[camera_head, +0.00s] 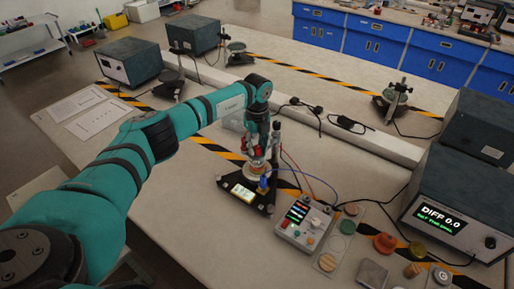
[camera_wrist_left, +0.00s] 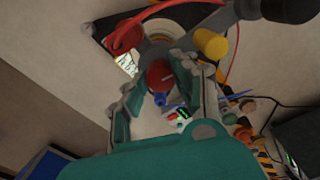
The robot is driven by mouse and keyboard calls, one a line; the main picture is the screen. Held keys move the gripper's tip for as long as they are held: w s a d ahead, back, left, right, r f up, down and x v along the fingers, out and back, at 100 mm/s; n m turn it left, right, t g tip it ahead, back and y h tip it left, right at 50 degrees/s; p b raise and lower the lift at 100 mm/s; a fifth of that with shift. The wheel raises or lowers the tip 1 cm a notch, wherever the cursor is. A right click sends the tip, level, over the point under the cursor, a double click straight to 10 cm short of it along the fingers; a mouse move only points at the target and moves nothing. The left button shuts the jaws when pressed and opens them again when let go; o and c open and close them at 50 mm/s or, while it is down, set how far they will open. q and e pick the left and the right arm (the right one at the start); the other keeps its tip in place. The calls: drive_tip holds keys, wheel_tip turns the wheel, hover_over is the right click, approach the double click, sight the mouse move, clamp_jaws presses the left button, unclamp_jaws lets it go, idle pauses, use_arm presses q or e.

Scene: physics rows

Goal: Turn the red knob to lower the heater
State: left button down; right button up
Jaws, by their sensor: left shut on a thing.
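The red knob (camera_wrist_left: 160,76) shows in the left wrist view between the two fingers of my left gripper (camera_wrist_left: 163,92). The fingers are closed around it. In the head view my left gripper (camera_head: 257,158) points down over a small stand with a dark base (camera_head: 262,208). The gripper largely hides the knob there. The wrist view also shows a second red part (camera_wrist_left: 124,36) and a yellow cylinder (camera_wrist_left: 211,43) beside the knob. My right gripper is not in view.
A grey control box (camera_head: 305,224) with buttons stands right of the stand, joined by red and blue wires. A large instrument (camera_head: 440,215) shows "DIFF 0.0" on its screen. Several small discs and blocks lie at the front right. Paper sheets (camera_head: 93,114) lie left.

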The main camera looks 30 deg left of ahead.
use_arm(q)
drive_tip(key=m+b, duration=0.4)
drive_tip(key=m, duration=0.2)
drive_tip(key=m+b, duration=0.3)
drive_tip(key=m, duration=0.3)
drive_tip(key=shift+w+m, duration=0.1)
drive_tip(key=shift+m, duration=0.2)
drive_tip(key=m+b, duration=0.2)
drive_tip(key=m, duration=0.2)
drive_tip(key=shift+d, duration=0.1)
drive_tip(key=shift+r+m+b, duration=0.1)
drive_tip(key=shift+m+b, duration=0.4)
drive_tip(key=shift+m, duration=2)
drive_tip(key=c, duration=1.3)
unclamp_jaws()
